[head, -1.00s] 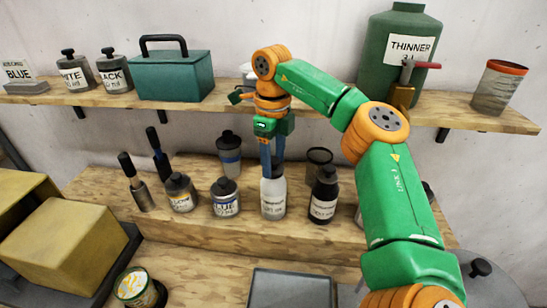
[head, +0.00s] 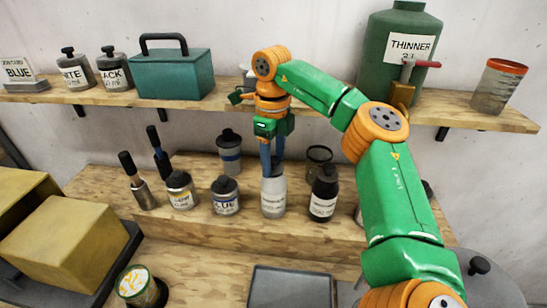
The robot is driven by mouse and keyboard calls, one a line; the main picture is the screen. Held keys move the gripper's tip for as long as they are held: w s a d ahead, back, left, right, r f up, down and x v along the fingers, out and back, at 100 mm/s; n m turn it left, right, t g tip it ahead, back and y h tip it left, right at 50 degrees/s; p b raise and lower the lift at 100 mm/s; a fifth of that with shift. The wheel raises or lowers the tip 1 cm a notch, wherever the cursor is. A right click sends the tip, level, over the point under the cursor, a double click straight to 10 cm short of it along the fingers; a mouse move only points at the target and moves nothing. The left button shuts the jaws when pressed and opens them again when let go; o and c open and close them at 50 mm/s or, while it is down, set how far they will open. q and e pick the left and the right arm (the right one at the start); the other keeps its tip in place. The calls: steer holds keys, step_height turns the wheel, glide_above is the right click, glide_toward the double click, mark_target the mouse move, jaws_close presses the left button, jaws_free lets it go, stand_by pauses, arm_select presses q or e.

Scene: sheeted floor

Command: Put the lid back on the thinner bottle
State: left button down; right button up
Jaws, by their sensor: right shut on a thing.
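A pale bottle (head: 273,196) with a white label stands upright on the lower wooden step. I take it for the thinner bottle, but its small label is too blurred to read. My right gripper (head: 272,166) points straight down over it, with its fingertips at the bottle's top. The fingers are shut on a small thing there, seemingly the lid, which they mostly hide. I cannot tell whether the lid touches the bottle's mouth. My left gripper is not in view.
A dark round-rimmed vessel (head: 319,154) is behind. A green thinner can (head: 400,60) with a red-handled tap stands on the upper shelf (head: 240,103). A tray (head: 290,288) lies in front.

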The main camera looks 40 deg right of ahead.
stand_by(0.4)
steer(key=o, duration=1.5)
steer(key=shift+c, duration=0.2)
step_height(320, 180, up, 2)
steer(key=shift+r, duration=0.1)
steer(key=shift+s+r, duration=0.1)
steer(key=shift+r, duration=2.4)
steer(key=shift+f, duration=0.1)
steer(key=c, duration=1.3)
jaws_close()
